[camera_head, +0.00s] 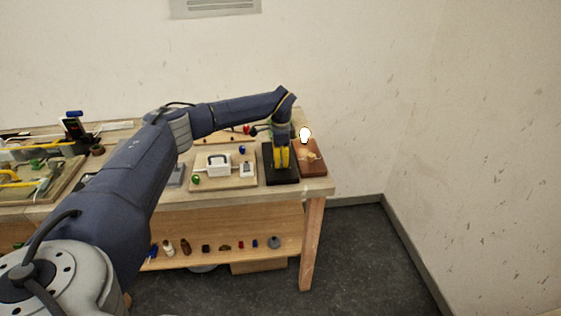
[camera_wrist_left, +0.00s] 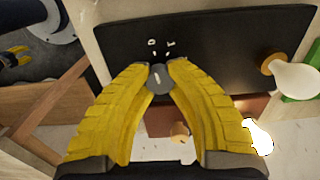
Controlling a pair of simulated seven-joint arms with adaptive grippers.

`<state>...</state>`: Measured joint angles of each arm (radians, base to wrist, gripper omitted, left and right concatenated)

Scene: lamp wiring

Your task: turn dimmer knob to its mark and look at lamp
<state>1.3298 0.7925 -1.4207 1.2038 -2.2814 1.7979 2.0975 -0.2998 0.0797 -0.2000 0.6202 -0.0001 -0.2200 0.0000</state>
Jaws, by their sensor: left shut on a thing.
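The dimmer knob (camera_wrist_left: 158,79) is a small dark grey disc with a pale pointer line, on a black panel (camera_wrist_left: 110,45) with small white marks beyond it. The panel also shows in the head view (camera_head: 284,179), near the bench's right end. My left gripper (camera_wrist_left: 158,72) is shut on the knob, its yellow fingertips on both sides. In the head view the gripper (camera_head: 282,166) points down over the panel and hides the knob. The lamp bulb (camera_head: 305,134) glows white above a reddish-brown wooden base (camera_head: 318,170), right of the panel.
A board with a white box (camera_head: 217,164) and a green knob (camera_head: 196,180) lies left of the panel. A lower shelf (camera_head: 225,231) holds several small parts. In the wrist view, a pale rounded thing (camera_wrist_left: 297,77) with an orange-brown end is at the right.

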